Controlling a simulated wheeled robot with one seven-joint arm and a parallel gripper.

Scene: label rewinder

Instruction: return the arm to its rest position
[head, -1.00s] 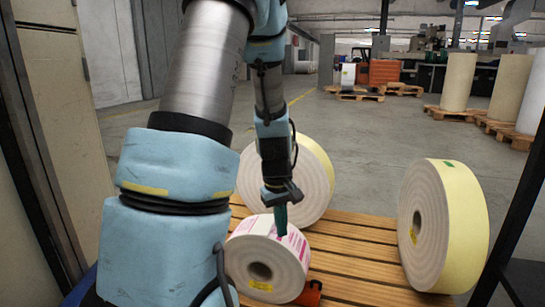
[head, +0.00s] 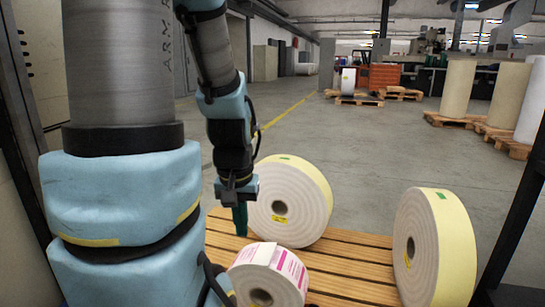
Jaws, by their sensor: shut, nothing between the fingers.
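My arm reaches up on the left of the head view and bends down to my gripper (head: 240,221). The gripper has dark green fingers that point down. It is shut and holds nothing. It hangs above and to the left of the small printed label roll (head: 270,272), apart from it as far as I can see. My own arm hides part of the left side of the scene.
A large cream roll (head: 312,200) stands behind the gripper on the slatted wooden surface (head: 345,262). Another cream roll (head: 448,245) stands at the right. Dark posts frame both sides. Tall rolls (head: 458,87) stand on pallets farther back, with open floor between.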

